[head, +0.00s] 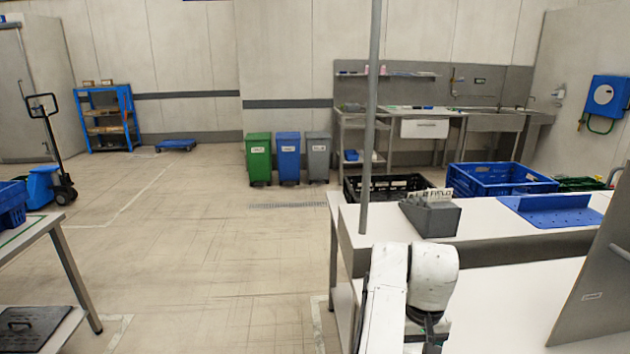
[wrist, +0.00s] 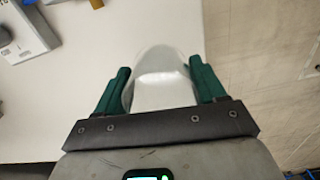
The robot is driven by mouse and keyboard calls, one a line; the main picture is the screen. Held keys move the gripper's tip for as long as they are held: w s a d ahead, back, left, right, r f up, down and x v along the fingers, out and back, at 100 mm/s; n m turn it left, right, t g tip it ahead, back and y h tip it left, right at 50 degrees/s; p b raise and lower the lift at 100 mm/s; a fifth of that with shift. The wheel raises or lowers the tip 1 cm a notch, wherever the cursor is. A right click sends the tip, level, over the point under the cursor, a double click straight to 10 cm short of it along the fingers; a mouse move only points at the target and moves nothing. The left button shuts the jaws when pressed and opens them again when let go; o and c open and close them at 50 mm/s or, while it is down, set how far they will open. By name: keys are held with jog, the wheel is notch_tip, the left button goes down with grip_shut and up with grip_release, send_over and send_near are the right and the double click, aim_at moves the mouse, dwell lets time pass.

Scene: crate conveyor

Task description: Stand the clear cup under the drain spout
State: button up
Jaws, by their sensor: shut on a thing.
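The clear cup (wrist: 165,62) is between the two green fingers of my gripper (wrist: 159,72) in the wrist view. The fingers press on its left and right sides, and the gripper is shut on it. The cup is see-through, with a pale counter (wrist: 85,110) behind it and the floor to the right. In the head view my white arm reaches over the near counter at the bottom; the cup cannot be made out there. I cannot pick out the drain spout in either view.
A grey label holder (head: 430,214) and a blue perforated tray (head: 553,214) lie on the raised counter, with a grey post (head: 370,120) at its left end. A grey panel (head: 600,270) stands at right. Blue (head: 500,181) and black crates (head: 352,190) are behind.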

notch_tip(320, 180, up, 7)
jog(key=p, duration=0.4)
notch_tip(320, 180, down, 7)
jog(key=b, duration=0.4)
jog(key=shift+f+b, duration=0.15)
jog(key=shift+b, duration=0.2)
notch_tip(320, 180, up, 7)
jog(key=p, duration=0.4)
jog(key=shift+d+p, duration=0.1)
jog(key=shift+p, duration=0.25)
jog(key=shift+f+b, duration=2.4)
jog(key=shift+f, duration=1.2)
jog(key=shift+d+r, duration=0.1)
